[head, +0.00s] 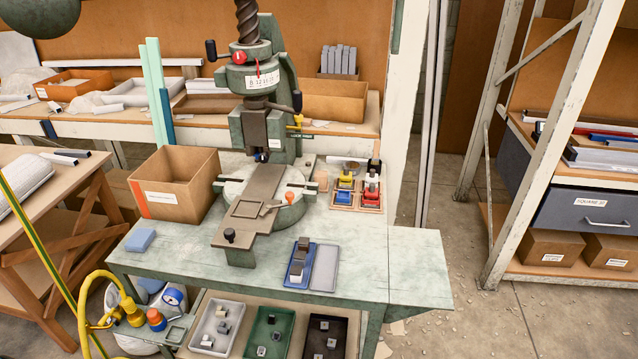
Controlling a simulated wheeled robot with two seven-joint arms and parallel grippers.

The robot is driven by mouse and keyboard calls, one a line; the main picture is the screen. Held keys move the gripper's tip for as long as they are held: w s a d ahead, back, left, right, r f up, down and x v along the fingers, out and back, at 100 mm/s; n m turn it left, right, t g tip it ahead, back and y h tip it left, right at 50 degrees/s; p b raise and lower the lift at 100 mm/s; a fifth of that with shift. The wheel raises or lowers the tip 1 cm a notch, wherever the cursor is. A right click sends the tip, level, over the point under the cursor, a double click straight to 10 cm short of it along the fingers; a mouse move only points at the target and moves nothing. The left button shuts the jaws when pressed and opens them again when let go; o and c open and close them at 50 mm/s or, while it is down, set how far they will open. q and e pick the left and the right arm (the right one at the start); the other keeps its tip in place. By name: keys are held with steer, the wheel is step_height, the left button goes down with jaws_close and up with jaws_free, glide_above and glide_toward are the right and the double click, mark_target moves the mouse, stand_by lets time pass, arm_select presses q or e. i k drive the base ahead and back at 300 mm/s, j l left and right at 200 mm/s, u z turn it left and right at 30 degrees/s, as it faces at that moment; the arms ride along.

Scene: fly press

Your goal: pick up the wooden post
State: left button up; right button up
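A small tan upright piece (322,181) stands on the green bench just right of the fly press's round base. It may be the wooden post, but it is too small for me to be sure. It stands left of the wooden holders with blue, yellow and red tools (345,183). Neither of my grippers is in the head view, and nothing touches the tan piece.
The fly press (262,120) rises from the green bench (400,262). A cardboard box (178,187) stands left of it. A blue tray (299,268) with metal blocks and a grey tray (325,266) lie at the front. The bench's right front is clear.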

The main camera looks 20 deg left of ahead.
mark_target(320, 177)
steer(key=u, duration=1.8)
steer(key=i+l, duration=0.1)
steer(key=l, duration=0.7)
steer(key=i+l, duration=0.1)
steer(key=l, duration=1.5)
steer(key=i+l, duration=0.15)
steer(key=l, duration=0.65)
steer(key=i+l, duration=0.1)
steer(key=l, duration=0.7)
steer(key=i+l, duration=0.1)
steer(key=l, duration=0.75)
steer(key=i+l, duration=0.1)
steer(key=l, duration=0.7)
